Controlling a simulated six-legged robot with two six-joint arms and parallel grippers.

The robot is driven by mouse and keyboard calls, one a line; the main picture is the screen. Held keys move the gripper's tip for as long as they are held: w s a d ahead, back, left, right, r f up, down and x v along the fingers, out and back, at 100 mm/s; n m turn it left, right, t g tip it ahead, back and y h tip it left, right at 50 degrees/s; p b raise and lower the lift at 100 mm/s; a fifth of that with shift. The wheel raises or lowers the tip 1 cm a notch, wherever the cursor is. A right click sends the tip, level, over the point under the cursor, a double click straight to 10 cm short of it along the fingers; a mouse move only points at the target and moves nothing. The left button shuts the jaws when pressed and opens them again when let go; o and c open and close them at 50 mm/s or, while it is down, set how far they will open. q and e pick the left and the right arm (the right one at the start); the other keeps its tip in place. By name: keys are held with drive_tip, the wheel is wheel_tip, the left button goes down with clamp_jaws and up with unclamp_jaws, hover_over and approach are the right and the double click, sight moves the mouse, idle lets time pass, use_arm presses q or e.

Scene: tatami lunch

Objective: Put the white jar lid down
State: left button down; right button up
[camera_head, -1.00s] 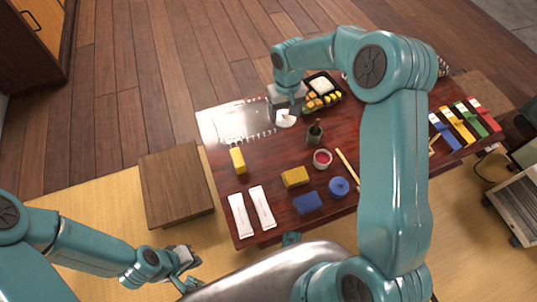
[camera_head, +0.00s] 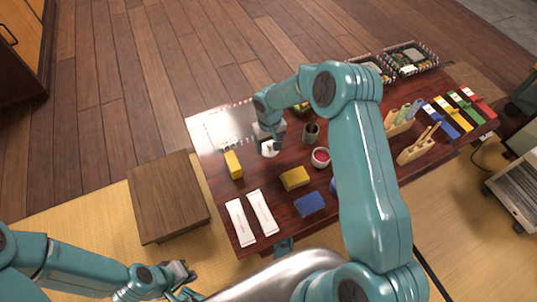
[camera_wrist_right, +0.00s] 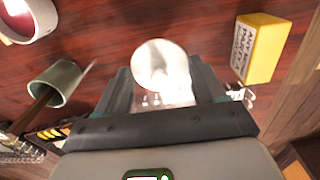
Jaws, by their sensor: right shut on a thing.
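The white jar lid (camera_head: 269,149) is at my right gripper (camera_head: 268,140), over the dark red table (camera_head: 232,196). In the right wrist view the round white lid (camera_wrist_right: 160,63) sits between the two fingers of my right gripper (camera_wrist_right: 163,88), which is shut on it. I cannot tell whether the lid touches the table. My left gripper (camera_head: 186,280) is low at the left, off the table and near its front edge; its fingers look apart and nothing shows between them.
A yellow box (camera_head: 233,165) is left of the lid. A dark green cup (camera_head: 311,132) and a white jar with red contents (camera_head: 320,157) stand to its right. A yellow block (camera_head: 294,178), a blue block (camera_head: 310,204) and two white packets (camera_head: 240,222) are nearer.

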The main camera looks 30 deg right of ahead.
sight(269, 152)
wheel_tip(269, 152, down, 5)
drive_tip(key=shift+f+b, duration=0.15)
drive_tip(key=shift+b, duration=0.65)
drive_tip(key=shift+f, duration=0.15)
drive_tip(key=o, duration=1)
drive_tip(key=shift+r, duration=0.2)
wheel_tip(269, 152, up, 12)
drive_tip(key=p, duration=0.4)
